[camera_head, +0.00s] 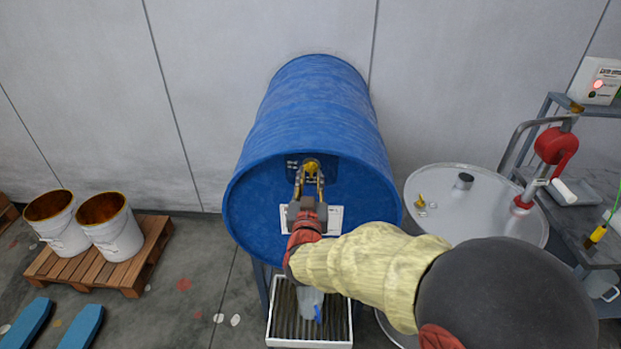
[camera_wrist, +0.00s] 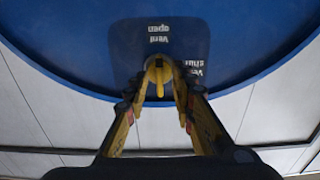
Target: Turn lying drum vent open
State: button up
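The blue drum (camera_head: 315,110) lies on its side with its round end facing me. A yellow vent handle (camera_head: 311,167) sits on a dark blue plate on that end; it also shows in the wrist view (camera_wrist: 159,75). There the handle has a round head with a short bar pointing down the picture. Upside-down labels read "Vent open" (camera_wrist: 158,34) above it and "Vent shut" (camera_wrist: 193,68) to its right. My gripper (camera_head: 310,178) is at the vent, its two fingers spread either side of the handle (camera_wrist: 160,88). Finger contact is not clear.
A slatted drip tray (camera_head: 277,338) with a pale container stands below the drum. A silver upright drum (camera_head: 450,190) with a red pump stands right, beside a grey bench. Two white pails (camera_head: 118,242) stand on a wooden pallet (camera_head: 85,270) at left.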

jog(key=s, duration=1.1)
jog(key=shift+s+a, duration=0.2)
jog(key=shift+s, duration=0.1)
